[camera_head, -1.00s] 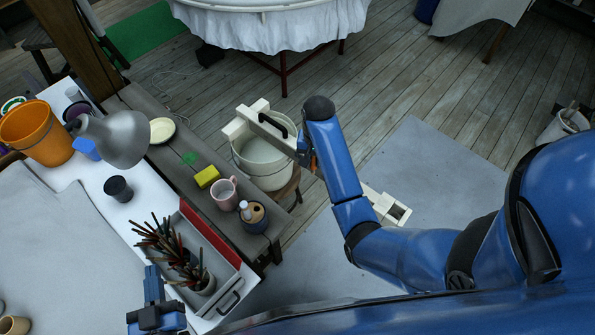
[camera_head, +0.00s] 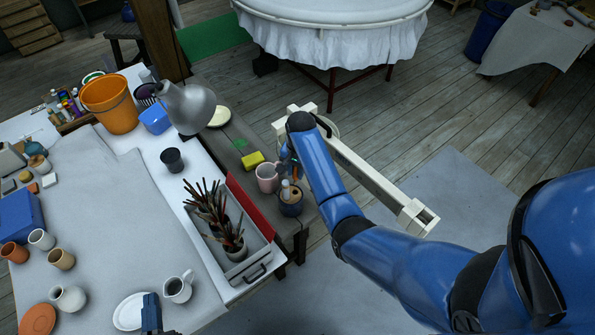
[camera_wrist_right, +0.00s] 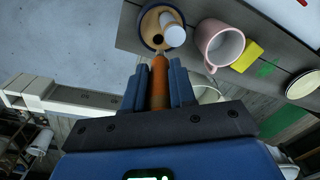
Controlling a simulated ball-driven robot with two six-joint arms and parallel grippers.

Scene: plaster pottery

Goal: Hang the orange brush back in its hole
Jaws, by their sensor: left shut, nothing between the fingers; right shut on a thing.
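The orange brush (camera_wrist_right: 159,84) is held upright in the picture between the blue fingers of my right gripper (camera_wrist_right: 159,76), which also shows partly in the head view (camera_head: 288,158). The holder (camera_head: 291,206) is a dark blue pot with a round wooden top, on the grey bench. In the right wrist view its wooden top (camera_wrist_right: 148,25) has a dark hole and a white-ended thing standing in it. The brush's far end appears close to the hole; I cannot tell whether they touch. My left gripper (camera_head: 151,312) is shut and empty over the table's front.
A pink mug (camera_head: 268,177) stands right by the holder, with a yellow sponge (camera_head: 252,160) beyond it. A tray (camera_head: 253,262) holds dark brushes in pots. A white pitcher (camera_head: 178,288) and plate (camera_head: 130,311) stand near my left gripper.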

